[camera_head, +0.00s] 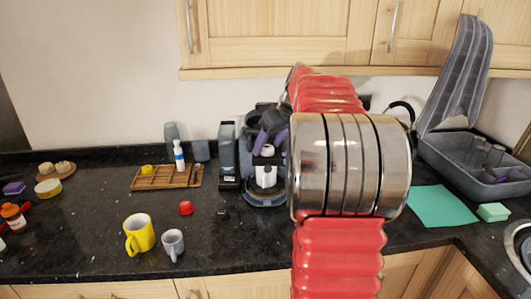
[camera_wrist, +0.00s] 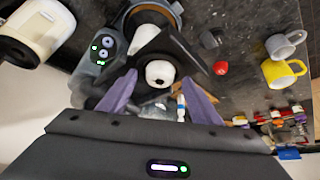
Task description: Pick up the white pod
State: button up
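The white pod (camera_wrist: 160,73) is a small round white piece with a dark patch on its lower edge. It appears to sit in the black upper part of the coffee machine (camera_wrist: 147,45). In the head view the pod (camera_head: 267,150) shows as a small white spot above a white cup (camera_head: 266,177). My gripper (camera_wrist: 158,80) has two purple fingers, spread apart with one on each side of the pod and visible gaps. In the head view my gripper (camera_head: 268,138) is over the machine, partly hidden by my arm. Contact with the pod does not show.
A red pod (camera_head: 186,208), yellow mug (camera_head: 140,234) and grey mug (camera_head: 173,243) stand left of the machine. A wooden rack (camera_head: 150,180) and a white bottle (camera_head: 179,157) are behind them. A grey dish rack (camera_head: 480,165) and green cloth (camera_head: 440,205) lie right. Wall cabinets (camera_head: 270,35) hang above.

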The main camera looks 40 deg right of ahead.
jog(key=shift+s+a+f, duration=0.1)
jog(key=shift+a+f, duration=0.05)
jog(key=shift+f, duration=0.25)
